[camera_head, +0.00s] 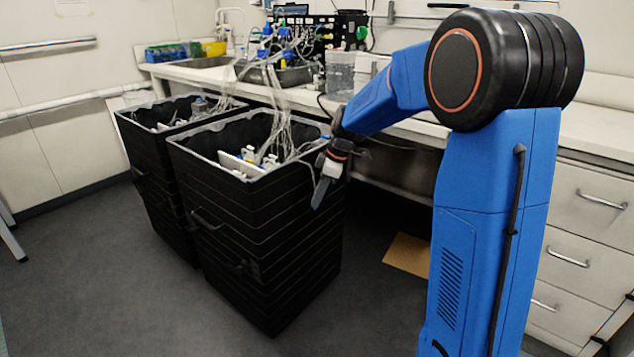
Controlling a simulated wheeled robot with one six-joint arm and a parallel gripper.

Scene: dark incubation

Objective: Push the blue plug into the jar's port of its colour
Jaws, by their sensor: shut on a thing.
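My gripper (323,190) hangs, pointing down, just outside the right front corner of the nearer black box. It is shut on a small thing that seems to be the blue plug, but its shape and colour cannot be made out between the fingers.
A second black box (165,195) with tubes stands behind left. The bench (390,122) behind carries a clear container (340,72), bottles with blue caps and a rack of blue-green items (167,52). A brown sheet (407,256) lies on the floor. Floor in front is clear.

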